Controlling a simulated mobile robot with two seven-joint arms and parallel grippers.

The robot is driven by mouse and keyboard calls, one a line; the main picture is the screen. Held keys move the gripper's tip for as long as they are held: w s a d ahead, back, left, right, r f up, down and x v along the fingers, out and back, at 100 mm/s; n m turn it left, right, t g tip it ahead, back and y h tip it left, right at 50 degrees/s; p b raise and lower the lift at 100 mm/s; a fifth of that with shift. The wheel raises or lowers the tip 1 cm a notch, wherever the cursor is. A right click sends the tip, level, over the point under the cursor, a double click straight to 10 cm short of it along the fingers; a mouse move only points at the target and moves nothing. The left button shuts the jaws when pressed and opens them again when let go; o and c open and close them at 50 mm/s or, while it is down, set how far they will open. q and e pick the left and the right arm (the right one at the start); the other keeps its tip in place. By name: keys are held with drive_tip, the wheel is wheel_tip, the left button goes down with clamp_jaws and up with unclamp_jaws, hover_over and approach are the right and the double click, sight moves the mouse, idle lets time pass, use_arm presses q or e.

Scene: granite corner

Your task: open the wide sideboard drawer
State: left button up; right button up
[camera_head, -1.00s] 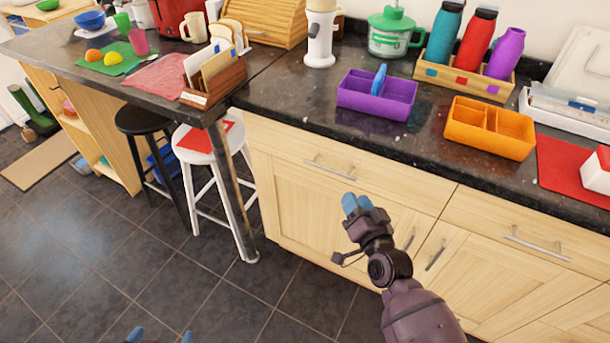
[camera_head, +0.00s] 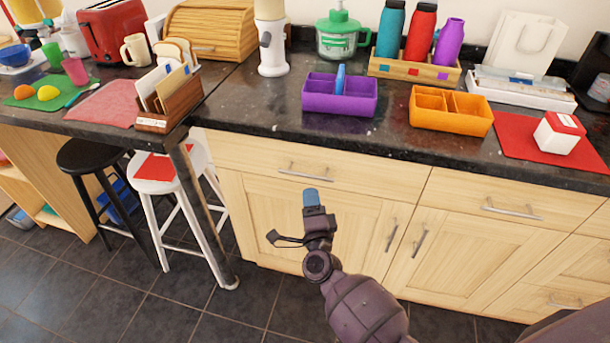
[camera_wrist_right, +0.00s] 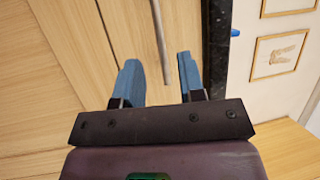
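The sideboard has a wide wooden drawer front (camera_head: 370,176) just under the dark countertop, flush with the doors below. Its metal bar handle (camera_head: 305,172) is horizontal in the head view. My right gripper (camera_head: 311,197) is just below and in front of this handle in the head view. In the right wrist view the right gripper (camera_wrist_right: 160,80) is open, with two blue fingers apart. The handle (camera_wrist_right: 160,42) shows beyond the fingertips, in line with the gap between them. I cannot tell any contact. My left gripper is out of view.
A second drawer front (camera_head: 485,200) with a bar handle is to the right. Cupboard doors with upright handles (camera_head: 391,235) are below. The countertop edge overhangs the drawers. A white stool (camera_head: 170,180) stands left. On the counter are a purple box (camera_head: 338,104) and an orange box (camera_head: 450,121).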

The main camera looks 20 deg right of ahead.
sight(306, 174)
drive_tip(key=x, duration=0.8)
clamp_jaws()
